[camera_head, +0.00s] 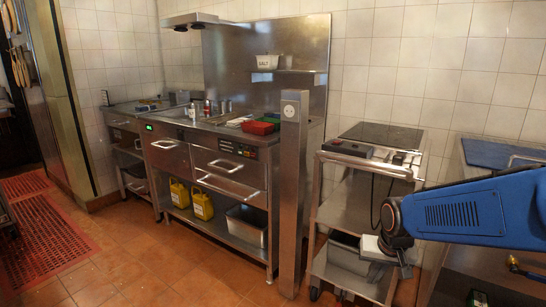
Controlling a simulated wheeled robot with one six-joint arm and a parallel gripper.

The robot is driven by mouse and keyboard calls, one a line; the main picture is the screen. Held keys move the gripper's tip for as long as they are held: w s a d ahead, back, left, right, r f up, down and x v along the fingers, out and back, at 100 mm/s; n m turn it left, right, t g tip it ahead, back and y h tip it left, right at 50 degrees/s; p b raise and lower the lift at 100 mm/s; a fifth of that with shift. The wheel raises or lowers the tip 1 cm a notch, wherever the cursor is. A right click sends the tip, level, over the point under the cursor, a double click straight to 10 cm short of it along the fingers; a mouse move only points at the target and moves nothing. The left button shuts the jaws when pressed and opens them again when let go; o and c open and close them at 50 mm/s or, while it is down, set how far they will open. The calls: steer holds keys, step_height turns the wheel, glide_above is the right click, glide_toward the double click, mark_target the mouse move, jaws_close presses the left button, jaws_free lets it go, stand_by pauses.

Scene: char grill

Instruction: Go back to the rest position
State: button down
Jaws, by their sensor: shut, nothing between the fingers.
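My blue arm reaches in from the right edge, in front of the steel trolley. My gripper (372,247), at the arm's end, is small and pale in this view. It is shut with nothing in it. It appears in front of the trolley's lower part; whether it touches the trolley cannot be told from this single view.
The steel trolley (349,207) has a dark cooktop (383,137) on top. A steel post (292,200) stands left of it. A steel counter (185,136) holds red trays (258,127), with yellow jugs (202,204) below.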

steer(key=s+r+n, duration=0.1)
steer(key=s+r, duration=0.3)
steer(key=s, duration=0.5)
steer(key=s+d+r+n+t, duration=0.1)
steer(key=s+r, duration=0.2)
steer(key=s, duration=0.6)
steer(key=shift+s+d+r, duration=0.25)
steer(key=shift+r, duration=0.15)
